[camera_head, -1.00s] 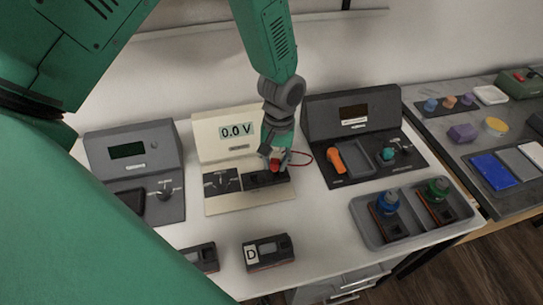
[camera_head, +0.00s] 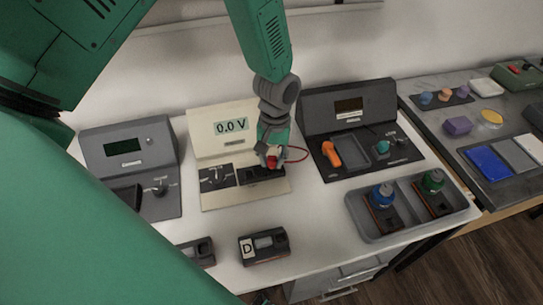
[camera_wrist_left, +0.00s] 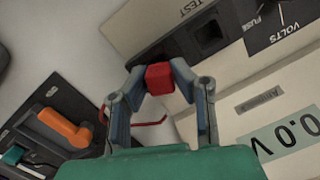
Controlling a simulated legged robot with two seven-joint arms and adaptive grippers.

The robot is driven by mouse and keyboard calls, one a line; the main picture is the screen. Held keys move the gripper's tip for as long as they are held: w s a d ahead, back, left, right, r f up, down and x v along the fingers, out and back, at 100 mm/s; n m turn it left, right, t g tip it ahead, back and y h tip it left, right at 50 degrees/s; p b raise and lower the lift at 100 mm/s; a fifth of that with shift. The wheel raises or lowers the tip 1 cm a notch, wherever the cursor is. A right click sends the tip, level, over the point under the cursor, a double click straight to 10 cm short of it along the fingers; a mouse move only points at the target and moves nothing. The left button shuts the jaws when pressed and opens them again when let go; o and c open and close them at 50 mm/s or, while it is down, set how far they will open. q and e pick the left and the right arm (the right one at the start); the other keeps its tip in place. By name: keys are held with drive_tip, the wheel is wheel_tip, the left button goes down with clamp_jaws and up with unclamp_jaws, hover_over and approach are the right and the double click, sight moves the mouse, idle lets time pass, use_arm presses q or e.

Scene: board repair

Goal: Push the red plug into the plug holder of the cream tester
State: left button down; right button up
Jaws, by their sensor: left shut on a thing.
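The cream tester (camera_head: 222,130) stands at the middle back of the white table, its display reading 0.0 V. Its black plug holder panel (camera_head: 246,177) lies on the lower front right of the tester; a square socket (camera_wrist_left: 207,34) shows in the left wrist view. My left gripper (camera_head: 270,160) is shut on the red plug (camera_wrist_left: 159,79) and holds it over the tester's right side. In the left wrist view the plug is apart from the socket in the picture; its height above the panel is hard to tell. A red cable (camera_head: 298,151) runs from the plug. My right gripper is not seen.
A dark grey device (camera_head: 348,100) with an orange handle (camera_head: 331,153) stands right of the tester, and a grey device (camera_head: 130,145) stands left. A grey tray (camera_head: 361,225) holds blue and green capped items. A module marked D (camera_head: 264,246) lies in front.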

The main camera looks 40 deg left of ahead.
use_arm(q)
drive_tip(key=shift+a, duration=0.45)
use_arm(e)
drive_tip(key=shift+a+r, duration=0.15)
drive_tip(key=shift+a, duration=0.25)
use_arm(q)
drive_tip(key=shift+d, duration=0.1)
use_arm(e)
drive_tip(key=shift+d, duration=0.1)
use_arm(q)
drive_tip(key=shift+d+f, duration=0.1)
drive_tip(key=shift+d, duration=0.3)
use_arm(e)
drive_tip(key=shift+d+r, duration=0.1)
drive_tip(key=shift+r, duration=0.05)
use_arm(q)
drive_tip(key=shift+f, duration=0.5)
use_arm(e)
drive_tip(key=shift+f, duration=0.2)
use_arm(q)
drive_tip(key=c, duration=1)
unclamp_jaws()
drive_tip(key=shift+r+p, duration=0.3)
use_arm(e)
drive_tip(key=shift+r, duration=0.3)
